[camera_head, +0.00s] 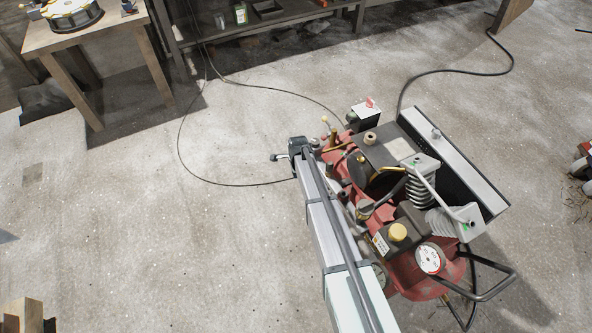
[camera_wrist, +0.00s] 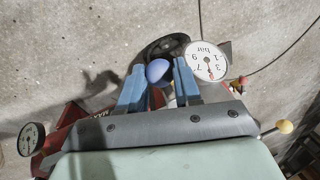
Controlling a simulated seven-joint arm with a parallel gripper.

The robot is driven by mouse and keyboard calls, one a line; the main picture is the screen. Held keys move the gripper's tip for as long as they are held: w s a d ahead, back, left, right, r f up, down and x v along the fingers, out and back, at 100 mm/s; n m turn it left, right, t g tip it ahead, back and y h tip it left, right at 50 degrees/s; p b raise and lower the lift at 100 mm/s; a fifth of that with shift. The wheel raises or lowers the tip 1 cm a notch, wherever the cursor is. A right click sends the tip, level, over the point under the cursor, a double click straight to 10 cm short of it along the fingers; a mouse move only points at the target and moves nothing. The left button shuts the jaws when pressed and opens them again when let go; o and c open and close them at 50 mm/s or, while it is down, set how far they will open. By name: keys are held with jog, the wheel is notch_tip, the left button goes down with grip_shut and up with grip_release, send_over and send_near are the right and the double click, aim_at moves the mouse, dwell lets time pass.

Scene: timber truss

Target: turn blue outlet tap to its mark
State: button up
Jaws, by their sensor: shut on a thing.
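The compressor (camera_head: 400,277) is a red machine on the floor, right of centre in the head view. A round white gauge (camera_wrist: 207,61) marked "bar" sits just right of the fingertips, with a dark round part behind the knob. The tap's lever is mostly hidden by my fingers, and I cannot make out its mark. In the head view my arm hides the tap.
A second gauge (camera_wrist: 31,139) is at the left of the wrist view, and a yellow knob (camera_wrist: 285,127) at the right. A cable (camera_head: 180,145) loops over the floor left of the compressor. A wooden table (camera_head: 105,37) stands at upper left. The left floor is mostly clear.

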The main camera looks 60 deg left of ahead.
jog(key=o, duration=1)
jog(key=shift+o, duration=0.2)
notch_tip(320, 180, up, 14)
jog(key=d, duration=0.2)
jog(key=shift+s+d+f, duration=0.2)
jog(key=shift+s+d, duration=0.05)
dwell(0.3)
